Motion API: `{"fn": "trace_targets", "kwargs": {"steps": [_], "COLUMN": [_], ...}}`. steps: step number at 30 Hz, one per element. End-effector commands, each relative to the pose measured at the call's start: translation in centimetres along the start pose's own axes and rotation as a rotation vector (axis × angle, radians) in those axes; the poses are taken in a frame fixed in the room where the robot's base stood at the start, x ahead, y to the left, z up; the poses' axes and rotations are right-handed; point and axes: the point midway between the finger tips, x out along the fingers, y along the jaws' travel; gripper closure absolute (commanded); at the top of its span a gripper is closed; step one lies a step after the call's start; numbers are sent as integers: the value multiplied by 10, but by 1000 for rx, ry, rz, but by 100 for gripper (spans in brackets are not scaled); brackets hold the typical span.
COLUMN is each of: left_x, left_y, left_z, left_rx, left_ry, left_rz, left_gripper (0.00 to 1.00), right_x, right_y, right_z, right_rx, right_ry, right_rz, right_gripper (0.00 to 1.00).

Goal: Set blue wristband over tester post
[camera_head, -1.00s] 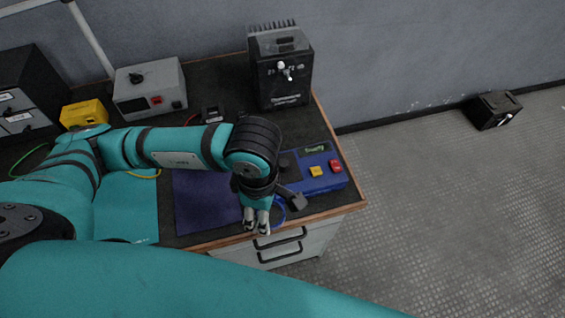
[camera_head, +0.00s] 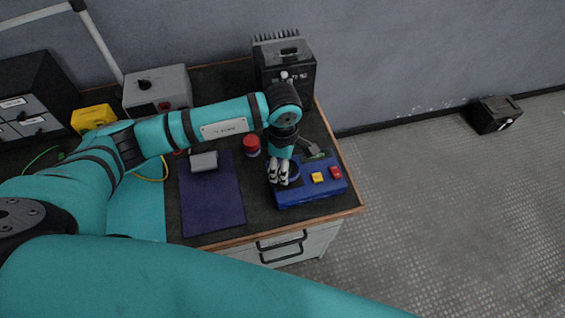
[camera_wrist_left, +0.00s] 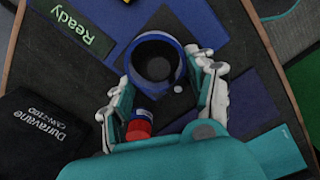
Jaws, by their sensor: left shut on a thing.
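The blue wristband (camera_wrist_left: 181,68) is a ring held between the fingertips of my left gripper (camera_wrist_left: 163,80) in the left wrist view. The dark round tester post (camera_wrist_left: 155,60) shows inside the ring. I cannot tell whether the band is around the post or just above it. In the head view my left gripper (camera_head: 278,174) is at the left part of the blue tester (camera_head: 300,196), hiding most of the post and band. The tester has a yellow button (camera_head: 317,177), a red button (camera_head: 336,172) and a green "Ready" display (camera_wrist_left: 75,25). My right gripper is out of view.
A red-topped jar (camera_head: 251,146) stands just left of my left gripper. A purple mat (camera_head: 212,205) with a grey box (camera_head: 204,161) lies farther left. A black finned unit (camera_head: 286,72) stands behind. The wooden bench edge (camera_head: 290,226) is in front.

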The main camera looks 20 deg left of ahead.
Motion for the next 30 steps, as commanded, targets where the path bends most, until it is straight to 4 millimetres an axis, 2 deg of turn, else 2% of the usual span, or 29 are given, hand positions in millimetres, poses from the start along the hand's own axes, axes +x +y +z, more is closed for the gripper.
{"fn": "trace_targets", "kwargs": {"steps": [3, 8, 14, 15, 19, 30], "left_x": [7, 7, 13, 11, 11, 6], "left_y": [0, 0, 0, 0, 0, 0], "left_z": [0, 0, 0, 0, 0, 0], "left_rx": [1, 1, 0, 0, 0, 0], "left_ry": [0, 0, 0, 0, 0, 0], "left_rz": [0, 1, 1, 1, 1, 1], "left_gripper": [62, 62, 62, 38, 21, 19], "right_x": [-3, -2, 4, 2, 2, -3], "right_y": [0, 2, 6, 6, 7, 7], "right_z": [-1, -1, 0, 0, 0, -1], "right_rx": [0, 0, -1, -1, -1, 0], "right_ry": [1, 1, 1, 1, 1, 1], "right_rz": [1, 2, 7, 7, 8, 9], "right_gripper": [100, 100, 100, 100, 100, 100]}}
